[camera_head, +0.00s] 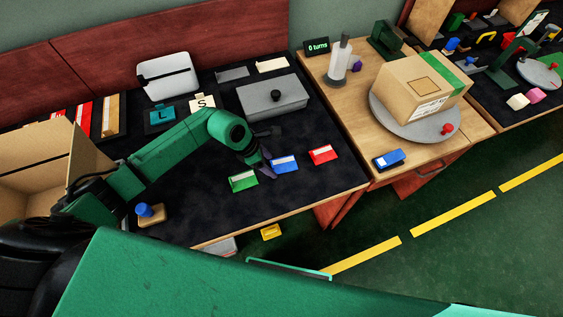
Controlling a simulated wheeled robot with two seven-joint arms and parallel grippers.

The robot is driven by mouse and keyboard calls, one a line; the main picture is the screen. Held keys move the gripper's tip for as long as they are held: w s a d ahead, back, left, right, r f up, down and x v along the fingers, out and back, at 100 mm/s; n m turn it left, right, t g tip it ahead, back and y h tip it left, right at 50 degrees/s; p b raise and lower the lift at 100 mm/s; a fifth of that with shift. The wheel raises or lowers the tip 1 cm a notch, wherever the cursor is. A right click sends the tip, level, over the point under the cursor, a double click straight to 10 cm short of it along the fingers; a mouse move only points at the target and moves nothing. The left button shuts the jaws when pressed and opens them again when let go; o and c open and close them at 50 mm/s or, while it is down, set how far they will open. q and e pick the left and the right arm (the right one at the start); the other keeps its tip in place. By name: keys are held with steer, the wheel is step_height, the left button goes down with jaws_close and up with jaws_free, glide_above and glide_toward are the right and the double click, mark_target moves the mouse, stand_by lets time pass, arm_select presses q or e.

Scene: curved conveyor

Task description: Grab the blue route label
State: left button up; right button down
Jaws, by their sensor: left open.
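The blue route label (285,164) lies on the dark mat between a green label (243,180) and a red label (322,154). My left gripper (265,167) is open just to the left of the blue label, pointing down at the mat. Its fingers are dark and partly hidden by the wrist, and I cannot tell whether they touch the label. My right gripper is not in view.
A grey lidded box (272,97) stands behind the labels. A cardboard box (422,86) sits on a round turntable (388,120) to the right. A blue-handled stamp (150,214) stands at the mat's front left. A yellow label (271,232) lies beyond the table's front edge.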

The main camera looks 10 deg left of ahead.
arm_select(q)
jaws_close()
